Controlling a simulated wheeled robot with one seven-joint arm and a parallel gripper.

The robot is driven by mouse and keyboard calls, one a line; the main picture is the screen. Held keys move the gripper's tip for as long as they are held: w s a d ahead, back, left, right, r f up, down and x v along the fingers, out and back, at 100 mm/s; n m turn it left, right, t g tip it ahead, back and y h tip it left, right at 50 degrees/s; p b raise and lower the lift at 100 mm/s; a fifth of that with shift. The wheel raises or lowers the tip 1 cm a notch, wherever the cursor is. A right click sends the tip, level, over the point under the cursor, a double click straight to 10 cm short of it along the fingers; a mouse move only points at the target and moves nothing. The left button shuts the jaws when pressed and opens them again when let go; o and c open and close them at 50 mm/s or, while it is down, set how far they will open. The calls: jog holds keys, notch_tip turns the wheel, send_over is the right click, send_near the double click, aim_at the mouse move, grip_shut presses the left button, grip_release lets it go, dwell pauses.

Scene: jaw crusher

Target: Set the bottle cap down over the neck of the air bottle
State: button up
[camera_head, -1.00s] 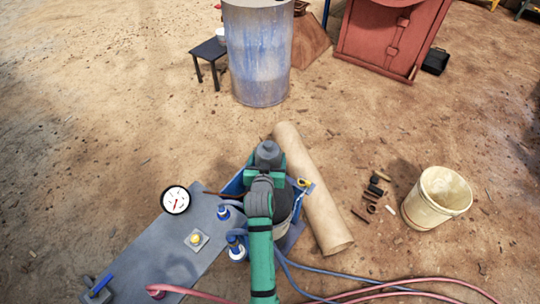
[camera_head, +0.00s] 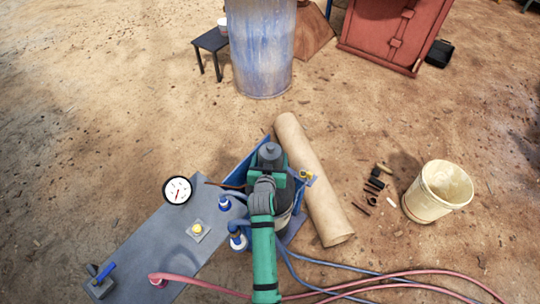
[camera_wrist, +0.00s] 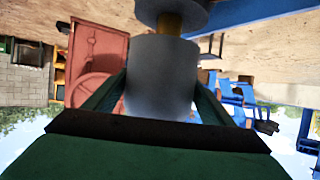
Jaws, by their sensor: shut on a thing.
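The bottle cap is a plain grey cylinder (camera_wrist: 160,75) held between my gripper's two green fingers in the wrist view, which is upside down. My gripper (camera_head: 268,165) is shut on it, and the cap's dark grey top (camera_head: 269,151) shows in the head view. A narrow brass-coloured neck (camera_wrist: 169,23) shows directly below the cap in the world, in line with it, with a rounded grey part (camera_wrist: 172,8) under that. Whether the neck's end is inside the cap is hidden. In the head view my arm and gripper cover most of the air bottle.
A blue frame (camera_head: 247,157) surrounds the spot under my gripper. A grey bench (camera_head: 150,245) with a gauge (camera_head: 177,190) and yellow button (camera_head: 197,229) stands left. A tan roll (camera_head: 312,185) lies close right. Hoses (camera_head: 380,290) cross the front right; a pale bucket (camera_head: 438,190) stands farther right.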

jog(key=shift+a+f, duration=0.1)
jog(key=shift+f, duration=1.6)
jog(key=shift+w, duration=0.1)
jog(key=o, duration=1.3)
jog(key=shift+o, duration=0.2)
jog(key=shift+f, duration=0.1)
jog(key=d+v, duration=0.1)
jog(key=v, duration=0.9)
jog(key=shift+s+a+r, duration=0.25)
jog(key=shift+s+a, duration=0.15)
jog(key=shift+a, duration=0.05)
jog(key=shift+a, duration=0.1)
